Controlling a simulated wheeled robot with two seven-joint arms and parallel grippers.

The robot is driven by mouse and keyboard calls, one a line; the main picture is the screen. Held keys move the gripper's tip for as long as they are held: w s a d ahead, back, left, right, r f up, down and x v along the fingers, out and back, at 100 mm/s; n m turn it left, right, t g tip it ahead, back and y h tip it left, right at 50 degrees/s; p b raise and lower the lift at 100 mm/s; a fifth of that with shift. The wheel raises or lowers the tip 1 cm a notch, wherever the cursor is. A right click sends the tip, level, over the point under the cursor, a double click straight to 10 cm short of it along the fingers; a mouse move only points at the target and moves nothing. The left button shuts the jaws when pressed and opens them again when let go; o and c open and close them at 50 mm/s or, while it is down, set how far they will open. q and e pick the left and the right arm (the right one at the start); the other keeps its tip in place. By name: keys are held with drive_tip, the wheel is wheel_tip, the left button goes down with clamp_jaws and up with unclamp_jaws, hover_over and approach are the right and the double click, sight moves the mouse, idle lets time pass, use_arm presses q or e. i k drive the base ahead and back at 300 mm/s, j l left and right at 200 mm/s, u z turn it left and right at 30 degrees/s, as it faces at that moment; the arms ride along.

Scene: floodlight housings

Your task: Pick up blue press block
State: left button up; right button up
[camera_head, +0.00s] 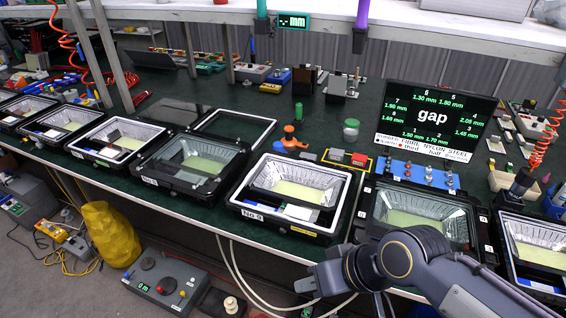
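My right arm comes in from the lower right. Its gripper (312,283) is low in front of the bench edge, below the housing marked No 9, and its fingers are too small and dark to read. A blue block-like plate (418,174) lies on the green bench behind the open housing at right, with several small metal and red-tipped pieces standing on it. A smaller blue item (278,76) lies at the back of the bench. I cannot tell which of these, if either, is the blue press block. My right gripper is apart from both. My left gripper is out of view.
A row of floodlight housings (243,209) fills the front of the bench. A black screen reading "gap" (433,118) stands behind the blue plate. An orange figure-like tool (290,138) and a green-lidded jar (351,130) stand mid-bench. A yellow bag (108,235) is on the floor.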

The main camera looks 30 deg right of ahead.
sight(278, 146)
drive_tip(key=i+j+z, duration=0.15)
drive_tip(key=i+j, duration=0.25)
drive_tip(key=i, duration=0.2)
drive_tip(key=i+j+z, duration=0.15)
drive_tip(key=i+j, duration=0.3)
drive_tip(key=i, duration=0.15)
